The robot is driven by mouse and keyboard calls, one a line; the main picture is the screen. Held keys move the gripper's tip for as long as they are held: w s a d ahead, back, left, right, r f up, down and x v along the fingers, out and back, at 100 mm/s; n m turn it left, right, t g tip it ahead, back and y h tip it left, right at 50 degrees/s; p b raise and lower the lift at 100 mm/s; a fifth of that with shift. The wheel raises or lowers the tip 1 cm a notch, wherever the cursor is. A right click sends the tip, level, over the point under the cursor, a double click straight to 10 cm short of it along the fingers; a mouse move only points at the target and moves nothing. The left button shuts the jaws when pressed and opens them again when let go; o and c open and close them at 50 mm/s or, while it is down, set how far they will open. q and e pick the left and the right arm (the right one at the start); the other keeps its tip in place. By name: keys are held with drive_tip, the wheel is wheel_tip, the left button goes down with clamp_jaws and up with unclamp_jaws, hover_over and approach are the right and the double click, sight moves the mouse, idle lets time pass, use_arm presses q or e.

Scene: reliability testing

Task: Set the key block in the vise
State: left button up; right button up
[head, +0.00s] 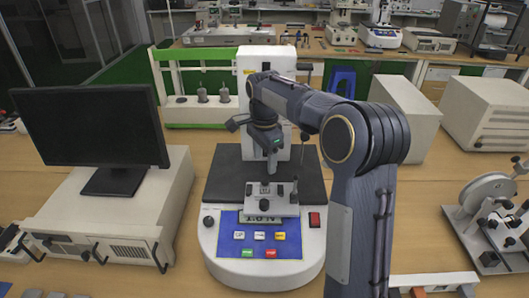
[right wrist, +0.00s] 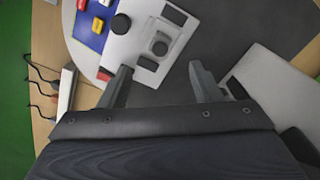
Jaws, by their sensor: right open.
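The vise (head: 270,206) is a light metal fixture on the white test machine (head: 216,232), at the front of its dark platform. The right wrist view shows pale metal parts of the machine (right wrist: 150,62) with round dark fittings. My right gripper (head: 272,168) hangs down just above and behind the vise in the head view. In the right wrist view my right gripper (right wrist: 162,78) has its two fingers well apart, with nothing held between them. I cannot single out the key block for sure; it may be among the small parts at the vise. My left gripper is not in view.
A black monitor (head: 88,125) stands on a white case (head: 150,215) at the left. White boxes (head: 405,105) stand at the back right, and a fixture with a round wheel (head: 490,195) at the right. Bare wooden table (head: 425,240) shows right of my right arm.

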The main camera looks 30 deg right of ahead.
drive_tip(key=s+a+r+n+t+y, duration=0.1)
drive_tip(key=s+a+r+n+t, duration=0.2)
drive_tip(key=s, duration=0.5)
drive_tip(key=s+a+r+n+y, duration=0.1)
drive_tip(key=s+r+n+y, duration=0.1)
drive_tip(key=s+n, duration=0.45)
drive_tip(key=s+a+f+n+t, duration=0.1)
drive_tip(key=s+a+f+n, duration=0.2)
drive_tip(key=s, duration=0.4)
drive_tip(key=s+a+f+n+t, duration=0.1)
drive_tip(key=s+a+f+n, duration=0.2)
drive_tip(key=s, duration=0.4)
drive_tip(key=shift+s+a+f+t+y, duration=0.3)
drive_tip(key=shift+a+f+y, duration=0.1)
drive_tip(key=shift+a, duration=0.4)
drive_tip(key=shift+d, duration=0.1)
